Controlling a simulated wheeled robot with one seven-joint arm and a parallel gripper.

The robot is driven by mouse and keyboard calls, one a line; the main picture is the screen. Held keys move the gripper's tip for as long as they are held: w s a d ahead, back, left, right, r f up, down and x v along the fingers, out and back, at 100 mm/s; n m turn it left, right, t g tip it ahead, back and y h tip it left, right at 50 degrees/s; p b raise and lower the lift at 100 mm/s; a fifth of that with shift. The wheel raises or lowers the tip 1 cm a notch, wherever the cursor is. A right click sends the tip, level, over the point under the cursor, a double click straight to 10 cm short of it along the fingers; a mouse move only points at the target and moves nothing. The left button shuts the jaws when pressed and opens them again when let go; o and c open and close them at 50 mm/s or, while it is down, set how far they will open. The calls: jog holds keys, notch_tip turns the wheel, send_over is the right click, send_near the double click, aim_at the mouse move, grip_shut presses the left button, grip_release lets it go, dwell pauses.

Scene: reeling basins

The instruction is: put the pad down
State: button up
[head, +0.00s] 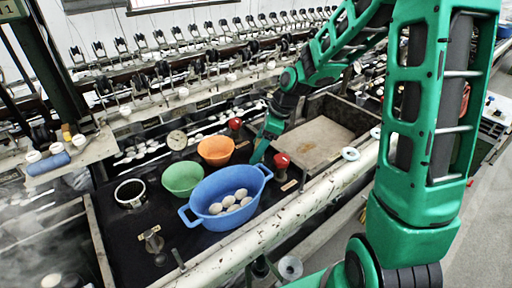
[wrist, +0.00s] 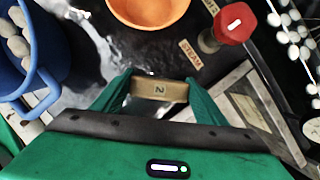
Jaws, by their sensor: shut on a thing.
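In the head view my gripper (head: 260,153) hangs between the orange bowl and the right handle of the blue basin; the pad cannot be made out there. Below the pad is dark, wet, shiny surface; I cannot tell how far below.
The blue basin (head: 207,190) holds several pale cocoons. A green bowl (head: 183,177) and an orange bowl (head: 215,150) stand behind it. Red knobs (head: 282,160) rise nearby, one beside a "STEAM" label (wrist: 190,53). A flat tray (head: 318,140) lies right.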

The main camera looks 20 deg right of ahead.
jog(key=o, duration=1.2)
jog(key=v, duration=1.2)
jog(key=s+d+n+h, duration=0.1)
jog(key=s+d+n, duration=0.3)
jog(key=s, duration=0.6)
jog(key=s+d+f+n+g+h, duration=0.1)
jog(key=s+d+n, duration=0.4)
jog(key=s+n, duration=0.2)
jog(key=s+d+n+g+h, duration=0.1)
jog(key=s+d+n, duration=0.3)
jog(key=s, duration=0.8)
jog(key=shift+s+d+f+n+h, duration=0.2)
jog(key=shift+s+n+h, duration=0.15)
jog(key=shift+n, duration=0.65)
